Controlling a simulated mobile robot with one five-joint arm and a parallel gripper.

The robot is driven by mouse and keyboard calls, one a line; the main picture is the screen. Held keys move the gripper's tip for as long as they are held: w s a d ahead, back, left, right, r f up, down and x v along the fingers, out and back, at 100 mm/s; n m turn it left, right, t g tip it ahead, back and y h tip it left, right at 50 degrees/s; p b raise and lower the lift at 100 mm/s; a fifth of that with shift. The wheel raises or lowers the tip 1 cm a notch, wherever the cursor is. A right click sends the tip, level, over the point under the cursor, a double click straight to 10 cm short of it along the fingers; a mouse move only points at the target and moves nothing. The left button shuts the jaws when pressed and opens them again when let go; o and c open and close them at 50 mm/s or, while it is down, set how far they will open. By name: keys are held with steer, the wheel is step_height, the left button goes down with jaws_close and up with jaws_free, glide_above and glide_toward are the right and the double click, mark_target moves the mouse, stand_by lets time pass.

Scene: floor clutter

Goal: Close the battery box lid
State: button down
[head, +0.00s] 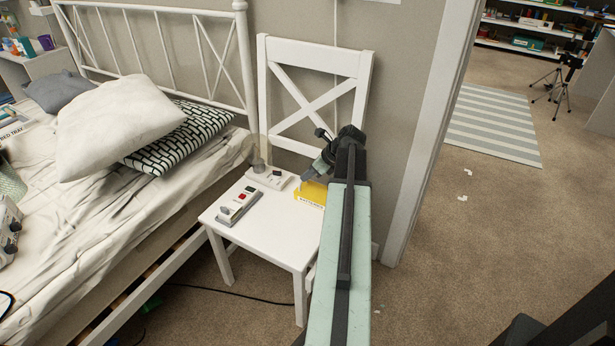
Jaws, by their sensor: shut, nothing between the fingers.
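The battery box (311,195) is a small yellow box with a label on its front, on the right part of the white chair's seat. My arm hides its right side, and at this size I cannot tell how its lid stands. My gripper (308,180) is shut and empty. It points down and left, just above or at the box's back edge; I cannot tell whether it touches.
The white chair (258,226) also bears a grey device with a red button (239,205) and a small white device (268,178). A bed (60,240) stands close at the left. A doorway edge (425,130) is at the right, with open carpet beyond.

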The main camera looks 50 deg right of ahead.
steer(key=shift+s+d+r+p, duration=0.1)
steer(key=shift+r+p, duration=0.5)
steer(key=shift+s+d+r+p, duration=0.1)
steer(key=shift+r+p, duration=0.5)
steer(key=p+v, duration=1.1)
steer(key=v, duration=0.2)
steer(key=shift+r, duration=0.3)
